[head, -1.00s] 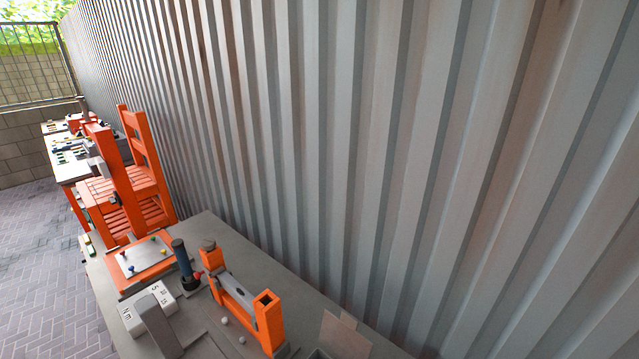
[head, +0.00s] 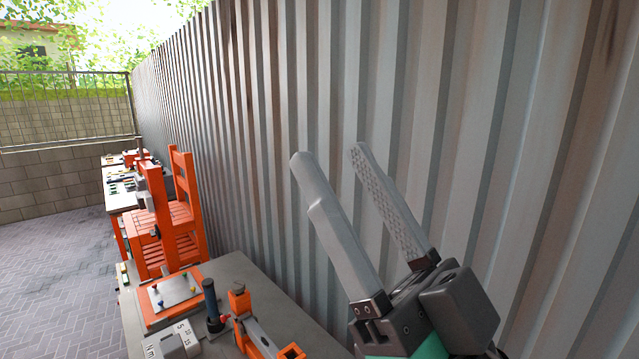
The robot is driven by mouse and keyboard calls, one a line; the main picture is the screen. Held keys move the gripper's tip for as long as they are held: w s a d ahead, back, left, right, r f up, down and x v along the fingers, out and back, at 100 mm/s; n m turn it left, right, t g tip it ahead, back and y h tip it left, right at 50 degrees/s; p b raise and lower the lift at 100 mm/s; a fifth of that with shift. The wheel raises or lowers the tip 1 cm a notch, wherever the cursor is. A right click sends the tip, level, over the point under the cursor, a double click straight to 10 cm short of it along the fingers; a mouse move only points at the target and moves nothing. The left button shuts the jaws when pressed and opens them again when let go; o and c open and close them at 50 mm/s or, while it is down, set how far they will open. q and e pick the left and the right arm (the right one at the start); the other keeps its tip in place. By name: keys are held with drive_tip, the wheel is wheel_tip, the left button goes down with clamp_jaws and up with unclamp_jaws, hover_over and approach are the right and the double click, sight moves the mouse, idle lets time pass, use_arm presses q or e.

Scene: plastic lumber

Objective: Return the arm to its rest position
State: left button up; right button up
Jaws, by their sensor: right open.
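My right gripper (head: 328,160) is raised at the lower right of the head view, in front of the corrugated metal wall. Its two long grey fingers point up and to the left and stand apart, with nothing between them. It is above and to the right of the grey table (head: 236,268) and appears clear of the things on it. My left gripper is not in view.
The corrugated wall (head: 300,90) runs along the right side. On the table are an orange board with a pale plate (head: 174,291), a dark cylinder (head: 211,299), an orange fixture (head: 262,340) and a white numbered block (head: 176,342). An orange shelf (head: 183,215) stands behind. Paved floor lies left.

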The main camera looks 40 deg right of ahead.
wheel_tip(320, 180, up, 21)
drive_tip(key=p, duration=2)
drive_tip(key=shift+w, duration=0.1)
